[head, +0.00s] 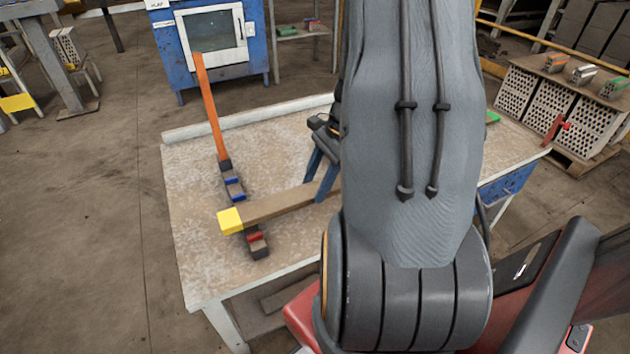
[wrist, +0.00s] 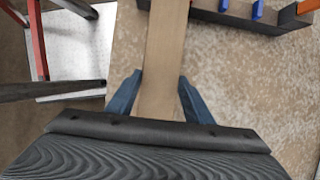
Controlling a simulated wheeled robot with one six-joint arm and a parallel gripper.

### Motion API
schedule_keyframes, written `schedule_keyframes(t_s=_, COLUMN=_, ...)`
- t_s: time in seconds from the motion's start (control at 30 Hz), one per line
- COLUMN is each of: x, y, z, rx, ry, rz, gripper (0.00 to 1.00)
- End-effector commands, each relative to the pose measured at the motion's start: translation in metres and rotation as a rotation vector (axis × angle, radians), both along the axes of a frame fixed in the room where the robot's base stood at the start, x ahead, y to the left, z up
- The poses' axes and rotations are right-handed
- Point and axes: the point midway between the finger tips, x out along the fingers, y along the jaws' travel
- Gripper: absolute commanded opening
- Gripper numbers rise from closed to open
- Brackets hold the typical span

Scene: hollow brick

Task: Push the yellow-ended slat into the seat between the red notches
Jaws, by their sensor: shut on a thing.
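The wooden slat (head: 278,207) lies level across the table, with its yellow end (head: 230,220) at the left. A dark notched bar (head: 259,250) runs under it near that end. One red notch mark (head: 254,237) shows on the near side of the slat. No second red mark shows; the slat may cover it. Two blue marks (head: 234,188) are farther along the bar. My gripper (head: 317,187) is shut on the slat. In the wrist view, the fingers of my gripper (wrist: 159,77) flank the slat (wrist: 166,45). I cannot tell how deep the slat sits.
An orange strip (head: 209,105) extends from the bar's far end. The worktable (head: 200,265) has free room left and in front of the bar, and a pale raised strip (head: 250,118) along its back edge. A blue machine (head: 212,45) stands behind.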

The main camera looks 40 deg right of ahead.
Motion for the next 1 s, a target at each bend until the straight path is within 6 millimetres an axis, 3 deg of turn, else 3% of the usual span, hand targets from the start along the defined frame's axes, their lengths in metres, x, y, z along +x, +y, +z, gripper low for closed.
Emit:
schedule_keyframes(t_s=0.1, x=0.0005, y=-0.0003, z=-0.0113, rx=0.000, ry=-0.001, rz=-0.001, gripper=0.14)
schedule_keyframes(t_s=1.0, x=0.0004, y=0.0014, z=-0.0172, rx=0.000, ry=-0.001, rz=-0.001, gripper=0.14)
